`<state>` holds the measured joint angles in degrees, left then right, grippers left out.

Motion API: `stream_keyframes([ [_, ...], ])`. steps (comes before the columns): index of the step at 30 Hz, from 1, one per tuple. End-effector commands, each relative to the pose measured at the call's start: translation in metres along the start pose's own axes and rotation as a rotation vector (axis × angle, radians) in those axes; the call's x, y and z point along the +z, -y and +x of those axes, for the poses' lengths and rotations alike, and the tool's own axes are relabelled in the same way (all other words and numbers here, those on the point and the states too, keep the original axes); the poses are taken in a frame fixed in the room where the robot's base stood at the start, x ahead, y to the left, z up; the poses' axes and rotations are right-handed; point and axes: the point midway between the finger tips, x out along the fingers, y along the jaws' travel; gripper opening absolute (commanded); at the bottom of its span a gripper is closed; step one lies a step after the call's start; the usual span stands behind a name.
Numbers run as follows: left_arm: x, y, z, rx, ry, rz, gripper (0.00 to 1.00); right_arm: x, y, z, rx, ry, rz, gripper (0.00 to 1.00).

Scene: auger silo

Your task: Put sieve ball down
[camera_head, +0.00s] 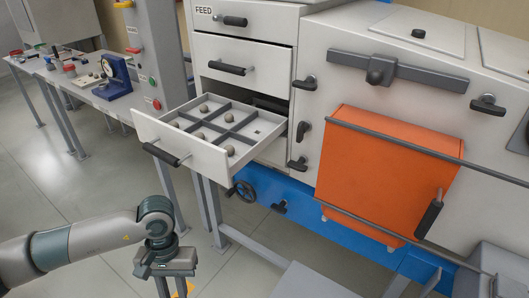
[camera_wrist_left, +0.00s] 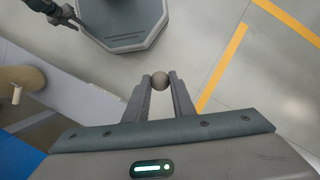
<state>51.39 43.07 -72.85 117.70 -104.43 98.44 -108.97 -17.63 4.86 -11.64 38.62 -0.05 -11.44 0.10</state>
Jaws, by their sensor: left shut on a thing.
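My left gripper (camera_head: 175,288) hangs pointing down at the bottom of the head view, in front of and below the open drawer. In the left wrist view its two fingertips are shut on a small round grey-brown sieve ball (camera_wrist_left: 159,81). The ball is hidden in the head view. The open white drawer (camera_head: 165,133) is split by dark dividers into several compartments.
An orange door panel (camera_head: 385,170) with dark rails stands right of the drawer. A shut drawer (camera_head: 245,63) is above it. A side table (camera_head: 60,75) with a dial gauge (camera_head: 113,75) is at the left.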

Motion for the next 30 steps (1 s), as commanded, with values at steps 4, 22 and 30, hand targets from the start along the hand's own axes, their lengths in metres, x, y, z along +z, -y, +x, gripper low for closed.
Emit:
stream_keyframes([
  [4, 0.000, 0.000, 0.000, 0.000, 0.000, 0.000, 0.00, -0.004, 0.010, 0.001, -0.009, -0.004, 0.005, 0.31],
  [22, -0.012, -0.005, -0.022, 0.029, -0.007, -0.106, 0.00, -0.004, 0.006, -0.005, -0.006, -0.002, 0.003, 0.31],
  [30, -0.049, -0.024, -0.101, 0.144, -0.015, -0.512, 0.00, -0.001, 0.005, -0.021, -0.005, 0.010, 0.003, 0.31],
])
